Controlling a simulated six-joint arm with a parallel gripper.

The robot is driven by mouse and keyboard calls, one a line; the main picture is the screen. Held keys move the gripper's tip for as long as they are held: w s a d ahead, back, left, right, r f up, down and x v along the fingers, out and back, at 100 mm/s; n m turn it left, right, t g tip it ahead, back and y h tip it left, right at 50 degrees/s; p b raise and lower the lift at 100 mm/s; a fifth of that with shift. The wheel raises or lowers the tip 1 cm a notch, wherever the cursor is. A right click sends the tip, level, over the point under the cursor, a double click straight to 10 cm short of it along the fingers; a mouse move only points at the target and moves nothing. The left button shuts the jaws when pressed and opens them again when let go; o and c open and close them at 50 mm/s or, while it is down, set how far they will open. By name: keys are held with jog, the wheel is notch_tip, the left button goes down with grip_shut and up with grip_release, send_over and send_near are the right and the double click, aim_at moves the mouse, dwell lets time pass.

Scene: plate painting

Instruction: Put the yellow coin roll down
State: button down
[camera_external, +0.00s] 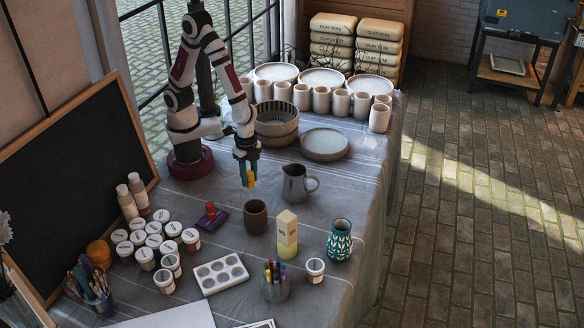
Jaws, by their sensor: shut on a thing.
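The yellow coin roll (250,179) is a small upright yellow piece held in the fingers of my gripper (246,172). My gripper points down and is shut on the roll, near the middle of the cloth-covered table (345,190). The roll's lower end shows below the fingertips. I cannot tell whether it touches the cloth. The fingers hide part of it.
A grey pitcher (297,184) and brown cup (256,217) stand close to my gripper. A small purple stand with a red top (210,214) is to the left. A patterned vase (339,240) stands front right.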

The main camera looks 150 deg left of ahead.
jog(key=shift+a+f, duration=0.9)
jog(key=shift+a, duration=0.25)
jog(key=shift+f, duration=1.8)
jog(key=c, duration=0.6)
grip_release()
jog(key=shift+f, duration=0.1)
